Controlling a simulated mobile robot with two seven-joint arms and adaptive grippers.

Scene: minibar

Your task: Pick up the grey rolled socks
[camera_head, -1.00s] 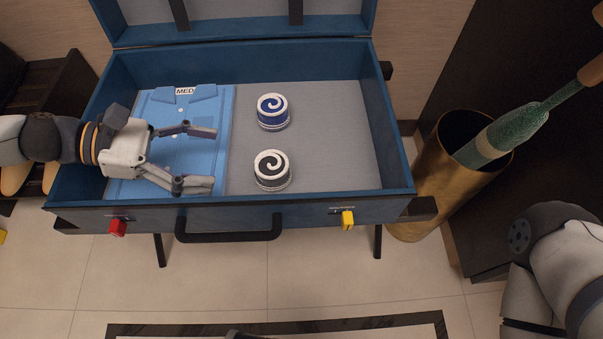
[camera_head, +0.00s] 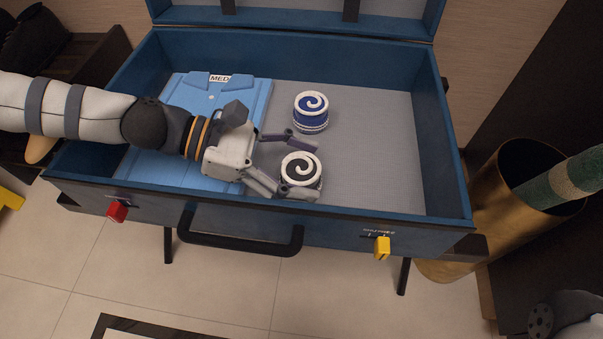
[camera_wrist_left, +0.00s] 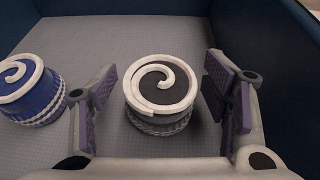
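The grey rolled socks (camera_head: 301,170), dark grey with a white spiral top, stand in the open blue suitcase near its front wall. My left gripper (camera_head: 303,168) is open with its fingers on either side of the socks. In the left wrist view, the grey socks (camera_wrist_left: 160,95) stand between the two open fingers (camera_wrist_left: 163,98), with a gap visible on both sides. A blue rolled pair of socks (camera_head: 310,112) stands just behind; it also shows in the left wrist view (camera_wrist_left: 32,92), outside the left finger.
The blue suitcase (camera_head: 445,150) has walls around the socks. A folded blue shirt marked MED (camera_head: 190,92) lies in its left half. The grey floor (camera_head: 385,140) right of the socks is bare. A brass bin (camera_head: 500,220) stands at the right.

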